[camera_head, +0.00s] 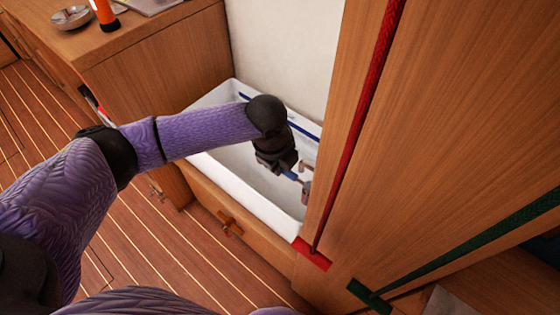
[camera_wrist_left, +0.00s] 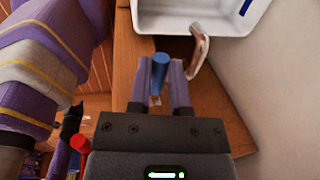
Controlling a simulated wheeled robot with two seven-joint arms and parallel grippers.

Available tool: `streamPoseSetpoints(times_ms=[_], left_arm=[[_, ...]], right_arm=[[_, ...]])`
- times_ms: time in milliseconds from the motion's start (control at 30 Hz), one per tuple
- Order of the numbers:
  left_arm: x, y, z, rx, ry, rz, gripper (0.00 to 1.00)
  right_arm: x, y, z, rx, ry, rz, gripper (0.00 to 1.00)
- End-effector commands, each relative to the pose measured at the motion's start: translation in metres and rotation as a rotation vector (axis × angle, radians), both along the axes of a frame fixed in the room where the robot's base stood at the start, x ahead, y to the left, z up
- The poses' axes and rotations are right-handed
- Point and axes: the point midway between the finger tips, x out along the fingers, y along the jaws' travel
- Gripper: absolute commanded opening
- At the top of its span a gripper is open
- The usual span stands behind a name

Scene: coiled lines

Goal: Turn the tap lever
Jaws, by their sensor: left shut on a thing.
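The tap lever is a small blue handle (camera_head: 290,175) at the right end of the white sink (camera_head: 208,160). In the left wrist view the blue lever (camera_wrist_left: 160,70) stands upright between two purple-grey fingers. My left gripper (camera_head: 287,170) reaches over the sink from the left. In the left wrist view the left gripper (camera_wrist_left: 159,85) is shut on the lever. The pale curved tap spout (camera_wrist_left: 200,50) rises just right of the fingers, apart from them. The tap's base is partly hidden by the gripper. My right gripper is not in view.
A wooden panel (camera_head: 440,130) with a red cord (camera_head: 362,110) and a green strap (camera_head: 480,240) stands close right of the tap. A counter at upper left holds a metal bowl (camera_head: 73,17) and an orange torch (camera_head: 104,14). A pale wall backs the sink.

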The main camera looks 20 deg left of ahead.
Motion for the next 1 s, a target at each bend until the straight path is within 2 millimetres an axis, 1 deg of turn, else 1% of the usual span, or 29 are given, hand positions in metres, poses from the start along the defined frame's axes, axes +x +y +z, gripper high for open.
streamPoseSetpoints(times_ms=[267, 467, 767, 1000], left_arm=[[0.0, 0.0, 0.0, 0.0, 0.0, 0.0, 0.0], [0.0, 0.0, 0.0, 0.0, 0.0, 0.0, 0.0], [0.0, 0.0, 0.0, 0.0, 0.0, 0.0, 0.0], [0.0, 0.0, 0.0, 0.001, 0.001, 0.0, 0.0]], right_arm=[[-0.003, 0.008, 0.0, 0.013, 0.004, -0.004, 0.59], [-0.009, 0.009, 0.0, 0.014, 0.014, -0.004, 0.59], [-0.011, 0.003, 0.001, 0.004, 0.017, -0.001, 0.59], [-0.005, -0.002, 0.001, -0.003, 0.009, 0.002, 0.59]])
